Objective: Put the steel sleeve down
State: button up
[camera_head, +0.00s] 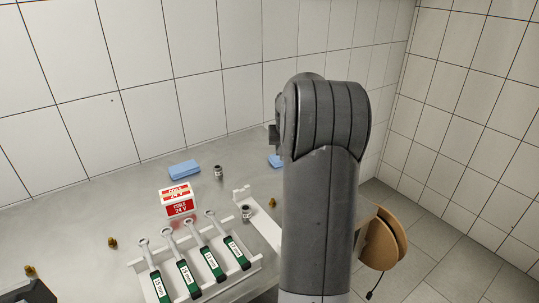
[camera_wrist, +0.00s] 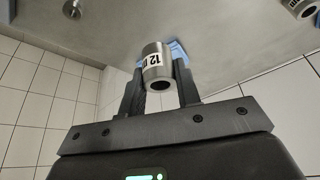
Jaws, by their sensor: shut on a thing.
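In the wrist view, my gripper (camera_wrist: 160,88) is shut on a steel sleeve (camera_wrist: 157,62). The sleeve is a short grey cylinder with an open bore and a white label reading 12. It sits between the two dark fingers. A gap between it and the surface cannot be judged. In the head view, my arm hides the gripper and the held sleeve. Two other small metal sleeves show there: one near the back (camera_head: 218,171), one by the white fixture (camera_head: 264,226).
A red-and-white 24 V box (camera_head: 178,198), a blue block (camera_head: 184,169) and a rack of green-handled wrenches (camera_head: 202,262) stand on the metal bench (camera_head: 75,215). Brass fittings (camera_head: 112,242) lie about. Tiled walls close off the back and right. A blue piece (camera_wrist: 178,50) shows behind the held sleeve.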

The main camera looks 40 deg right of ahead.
jog(key=shift+s+d+r, duration=0.3)
jog(key=shift+s+r, duration=0.1)
jog(key=shift+s, duration=0.05)
jog(key=w+a+n+y, duration=0.15)
jog(key=w+a, duration=0.35)
jog(key=a, duration=0.5)
jog(key=w+a+n, duration=0.3)
jog(key=w+a, duration=0.3)
jog(key=a, duration=0.3)
jog(key=w+a+n+y, duration=0.1)
jog(key=w+a+n, duration=0.3)
jog(key=a, duration=0.6)
jog(key=w+a+n+y, duration=0.3)
jog(key=a+n, duration=0.2)
jog(key=a, duration=2.2)
jog(key=shift+h, duration=0.25)
jog(key=a+f, duration=0.2)
jog(key=a, duration=0.2)
jog(key=w+a+f, duration=0.1)
jog(key=a+f, duration=0.1)
jog(key=a, duration=0.2)
jog(key=a+f, duration=0.2)
jog(key=a, duration=0.2)
jog(key=shift+w+f, duration=0.25)
jog(key=shift+a+f, duration=0.25)
jog(key=shift+f, duration=1.9)
jog(key=shift+f, duration=0.1)
